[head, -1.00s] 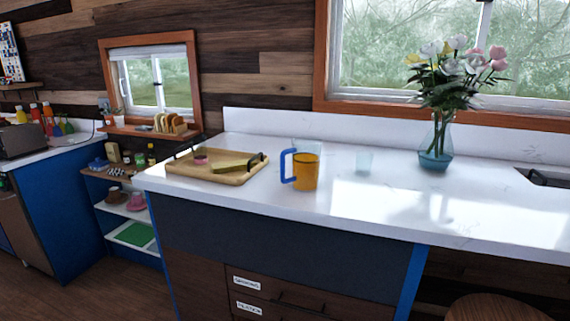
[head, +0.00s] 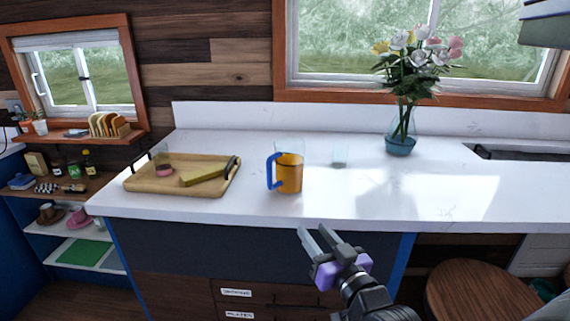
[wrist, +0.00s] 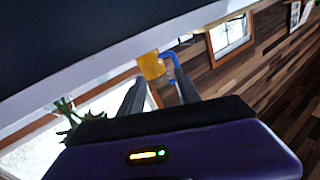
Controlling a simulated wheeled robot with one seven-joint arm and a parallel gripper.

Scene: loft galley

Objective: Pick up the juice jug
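The juice jug (head: 290,174) stands upright on the white counter (head: 380,195), near its front edge. It is clear with orange juice inside and a blue handle on its left side. In the wrist view the jug (wrist: 151,65) shows beyond the fingertips, with its blue handle at its right. My gripper (head: 317,236) is in front of the counter and below and right of the jug in the head view, apart from it. Its two fingers are spread with nothing between them. The fingers also show in the wrist view (wrist: 160,88).
A wooden tray (head: 150,184) with a dark handle and food on it lies left of the jug. A small clear glass (head: 340,155) stands behind the jug to the right. A flower vase (head: 400,135) is farther right.

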